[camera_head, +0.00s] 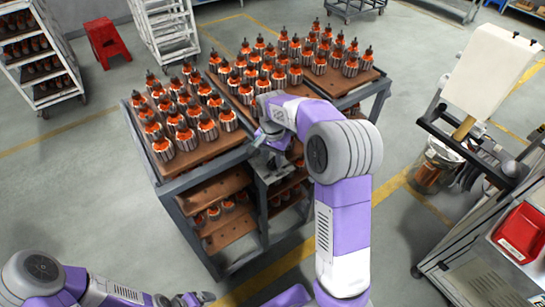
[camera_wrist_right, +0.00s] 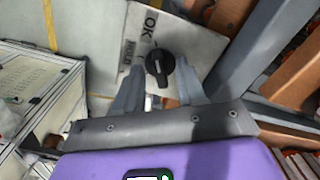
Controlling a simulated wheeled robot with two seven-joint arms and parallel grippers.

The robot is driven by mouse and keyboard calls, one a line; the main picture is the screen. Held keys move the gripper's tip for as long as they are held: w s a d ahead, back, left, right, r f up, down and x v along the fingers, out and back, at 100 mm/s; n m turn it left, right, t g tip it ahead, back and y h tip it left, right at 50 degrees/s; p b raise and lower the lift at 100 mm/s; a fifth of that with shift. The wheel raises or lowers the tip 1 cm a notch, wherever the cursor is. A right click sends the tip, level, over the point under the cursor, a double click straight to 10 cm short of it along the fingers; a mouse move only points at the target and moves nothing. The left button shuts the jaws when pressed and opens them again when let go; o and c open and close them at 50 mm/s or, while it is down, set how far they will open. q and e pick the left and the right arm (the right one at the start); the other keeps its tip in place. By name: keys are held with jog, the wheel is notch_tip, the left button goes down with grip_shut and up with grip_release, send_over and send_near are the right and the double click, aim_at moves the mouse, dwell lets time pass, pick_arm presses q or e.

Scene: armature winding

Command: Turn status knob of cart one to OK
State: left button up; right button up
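The status knob (camera_wrist_right: 162,66) is a black knob on a pale plate (camera_wrist_right: 175,32) marked OK and HOLD in the right wrist view. Its pointing direction is hard to tell. My right gripper (camera_wrist_right: 160,78) is open, with one finger on each side of the knob; whether they touch it is unclear. In the head view the right gripper (camera_head: 270,147) is at the front of the cart (camera_head: 172,187), and the knob is hidden behind it. My left gripper (camera_head: 198,299) is at the bottom edge, away from the cart; its fingers are too small to read.
Several orange-topped armatures (camera_head: 186,138) stand on the cart's wooden top, with more on lower shelves. A red step stool (camera_head: 107,40) and white racks stand behind. A workbench with a red bin (camera_head: 522,232) is at the right. Floor left of the cart is clear.

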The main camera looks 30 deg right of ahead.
aim_at(273, 160)
notch_tip(273, 160, up, 7)
jog(key=shift+r, duration=0.2)
dwell(0.6)
